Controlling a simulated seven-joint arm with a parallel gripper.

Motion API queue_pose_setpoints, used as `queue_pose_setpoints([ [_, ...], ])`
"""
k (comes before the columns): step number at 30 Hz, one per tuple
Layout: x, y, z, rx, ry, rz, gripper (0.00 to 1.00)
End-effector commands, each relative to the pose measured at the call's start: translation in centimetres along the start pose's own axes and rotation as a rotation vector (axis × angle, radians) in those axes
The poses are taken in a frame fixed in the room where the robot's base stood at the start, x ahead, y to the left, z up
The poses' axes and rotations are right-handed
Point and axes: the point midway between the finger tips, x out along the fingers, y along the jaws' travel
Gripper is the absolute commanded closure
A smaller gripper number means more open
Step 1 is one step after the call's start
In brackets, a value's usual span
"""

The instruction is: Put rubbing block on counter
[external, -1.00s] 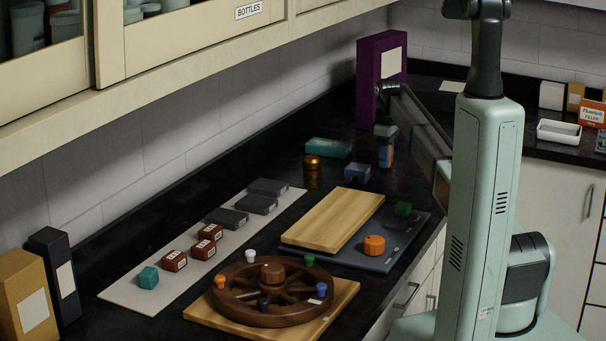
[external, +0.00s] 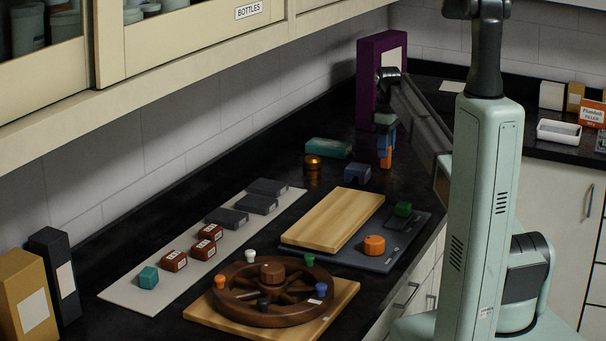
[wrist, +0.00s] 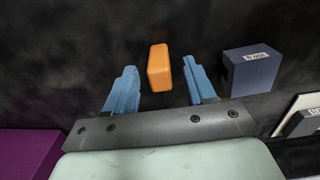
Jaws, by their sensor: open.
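An orange block (external: 386,160) stands on the black counter (external: 345,212) near the purple box. No name shows on it, so I cannot tell from a label whether it is the rubbing block. In the wrist view the orange block (wrist: 159,67) lies in the gap between my fingertips, with space on both sides. My gripper (external: 386,139) is open, just above the block in the external view; its two blue fingers also show in the wrist view (wrist: 160,75). The block touches neither finger as far as I can see.
A dark blue labelled block (external: 357,172), a copper cylinder (external: 312,163) and a teal box (external: 328,148) are nearby. The purple box (external: 369,75) stands behind. A wooden board (external: 333,220) on a dark tray and a brown wheel (external: 232,296) lie nearer the camera.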

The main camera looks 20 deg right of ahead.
Motion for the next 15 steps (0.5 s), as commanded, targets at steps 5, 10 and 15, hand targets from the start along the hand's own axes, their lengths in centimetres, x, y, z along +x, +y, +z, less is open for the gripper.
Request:
queue_pose_setpoints([
  [5,-3.6,0.1,-0.1,0.000,0.001,0.002,0.45],
  [10,-6.3,0.1,-0.1,0.000,0.001,0.001,0.45],
  [15,-7.9,0.1,0.0,0.000,0.000,0.000,0.45],
])
